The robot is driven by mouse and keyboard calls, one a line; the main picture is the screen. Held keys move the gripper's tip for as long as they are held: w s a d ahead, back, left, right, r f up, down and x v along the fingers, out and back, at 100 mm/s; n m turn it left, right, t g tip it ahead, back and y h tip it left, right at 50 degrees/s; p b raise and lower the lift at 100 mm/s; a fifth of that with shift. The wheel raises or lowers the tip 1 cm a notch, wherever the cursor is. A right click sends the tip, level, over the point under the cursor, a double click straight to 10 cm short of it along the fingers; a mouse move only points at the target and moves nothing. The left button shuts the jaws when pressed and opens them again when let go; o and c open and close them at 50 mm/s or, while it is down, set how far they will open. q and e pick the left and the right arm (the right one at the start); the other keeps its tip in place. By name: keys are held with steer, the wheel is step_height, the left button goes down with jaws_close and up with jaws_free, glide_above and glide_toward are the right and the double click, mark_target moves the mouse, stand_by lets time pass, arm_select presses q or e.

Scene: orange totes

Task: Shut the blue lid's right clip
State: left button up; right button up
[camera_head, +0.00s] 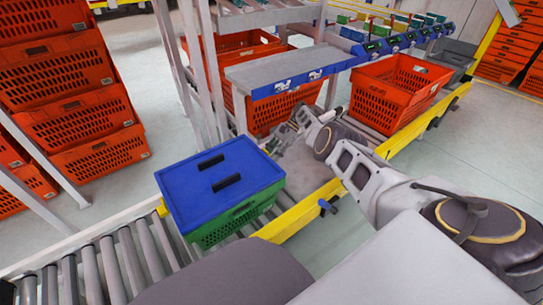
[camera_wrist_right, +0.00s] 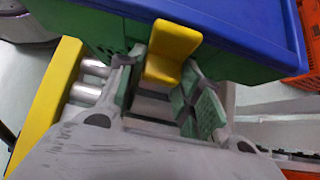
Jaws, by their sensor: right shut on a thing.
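A green crate (camera_head: 240,215) with a blue lid (camera_head: 190,188) on top stands on the roller conveyor. The lid has two dark grips. My right arm reaches in from the right, and its gripper (camera_head: 277,143) is at the crate's far right side. In the right wrist view the blue lid (camera_wrist_right: 245,22) and green crate (camera_wrist_right: 85,22) lie ahead. A yellow clip (camera_wrist_right: 172,52) sticks out from the lid's edge towards me, between the fingertips of my right gripper (camera_wrist_right: 165,85), which is shut on it. My left gripper is not in view.
The conveyor rollers (camera_head: 108,262) run left of the crate, with a yellow rail (camera_head: 290,222) in front. An orange tote (camera_head: 395,92) stands further along the line. A grey shelf (camera_head: 285,70) stands behind, and stacked orange totes (camera_head: 75,120) are at the left.

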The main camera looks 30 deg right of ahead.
steer(key=shift+s, duration=0.1)
steer(key=o, duration=1)
steer(key=shift+o, duration=0.2)
